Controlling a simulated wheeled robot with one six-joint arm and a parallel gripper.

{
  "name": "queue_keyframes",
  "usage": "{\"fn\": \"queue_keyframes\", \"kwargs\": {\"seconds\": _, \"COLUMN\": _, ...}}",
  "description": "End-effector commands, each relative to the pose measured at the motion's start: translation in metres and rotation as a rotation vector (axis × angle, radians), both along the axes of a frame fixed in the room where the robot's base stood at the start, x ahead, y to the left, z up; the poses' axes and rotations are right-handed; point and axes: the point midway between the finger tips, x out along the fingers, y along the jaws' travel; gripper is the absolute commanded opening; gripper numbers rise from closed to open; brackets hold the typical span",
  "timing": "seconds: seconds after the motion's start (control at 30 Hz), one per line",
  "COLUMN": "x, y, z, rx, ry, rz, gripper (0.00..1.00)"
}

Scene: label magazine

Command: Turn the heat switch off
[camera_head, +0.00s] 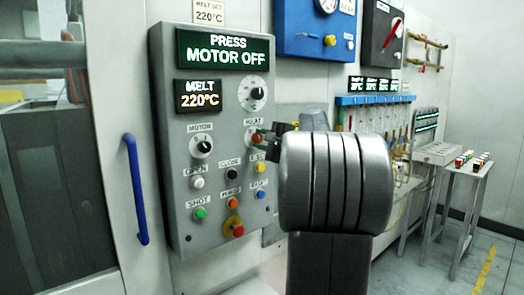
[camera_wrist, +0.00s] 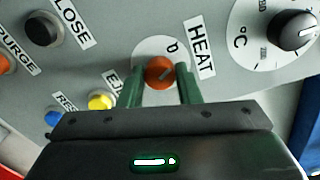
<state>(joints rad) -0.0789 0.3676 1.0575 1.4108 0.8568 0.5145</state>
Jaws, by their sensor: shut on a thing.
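The heat switch (camera_wrist: 160,72) is an orange-red knob on a pale round plate beside the HEAT label, in the wrist view. My gripper (camera_wrist: 161,80) has its two green fingers on either side of the knob, shut on it. In the head view the heat switch (camera_head: 256,137) is partly hidden behind my gripper (camera_head: 262,141), which reaches the panel from the right. A "0" mark shows on the plate near the label. The control panel (camera_head: 166,150) is grey, with a display reading "PRESS MOTOR OFF" and a smaller one reading "MELT 220°C".
The motor knob (camera_head: 201,146) is left of the heat switch. A temperature dial (camera_head: 252,94) is above it. Several coloured buttons and a red mushroom button (camera_head: 236,230) are below. A blue door handle (camera_head: 137,190) stands left of the panel.

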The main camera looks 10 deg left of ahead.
Motion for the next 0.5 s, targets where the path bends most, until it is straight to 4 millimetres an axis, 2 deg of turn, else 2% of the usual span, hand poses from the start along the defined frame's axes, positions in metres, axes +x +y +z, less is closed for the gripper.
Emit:
{"fn": "queue_keyframes", "kwargs": {"seconds": 0.03, "x": -0.0003, "y": 0.0003, "z": -0.0048, "rx": -0.016, "ry": -0.02, "rz": 0.001, "gripper": 0.08}}
{"fn": "queue_keyframes", "kwargs": {"seconds": 0.5, "x": -0.0001, "y": 0.0, "z": -0.0016, "rx": -0.098, "ry": -0.122, "rz": 0.001, "gripper": 0.08}}
